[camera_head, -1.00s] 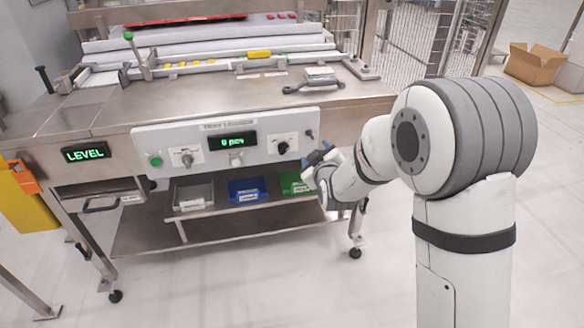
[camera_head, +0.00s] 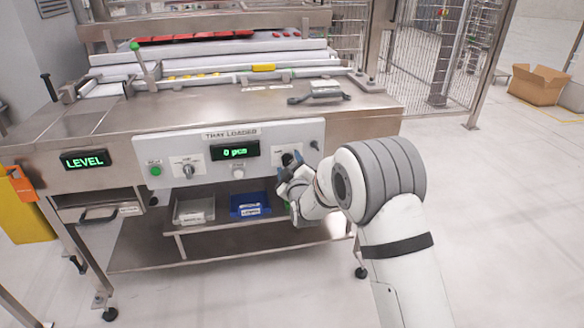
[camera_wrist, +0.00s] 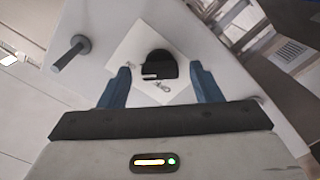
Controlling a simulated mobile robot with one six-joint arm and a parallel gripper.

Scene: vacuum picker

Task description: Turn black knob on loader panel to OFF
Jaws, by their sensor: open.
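The loader panel (camera_head: 213,153) is a light grey plate on the front of the steel machine. The black knob (camera_wrist: 158,66) sits on a white label plate near the panel's right end; in the head view my gripper mostly hides it. My gripper (camera_wrist: 163,83) is open, its two blue fingers pointing at the panel. In the wrist view the knob shows between and just beyond the fingertips, with no visible contact. The gripper also shows in the head view (camera_head: 290,170) in front of the panel's right part. The OFF mark is too small to read.
A grey knob (camera_head: 187,170), a green button (camera_head: 155,170) and a display (camera_head: 235,151) sit further left on the panel. A peg-like lever (camera_wrist: 71,52) sticks out beside the knob. Bins, one blue (camera_head: 249,206), stand on the shelf below.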

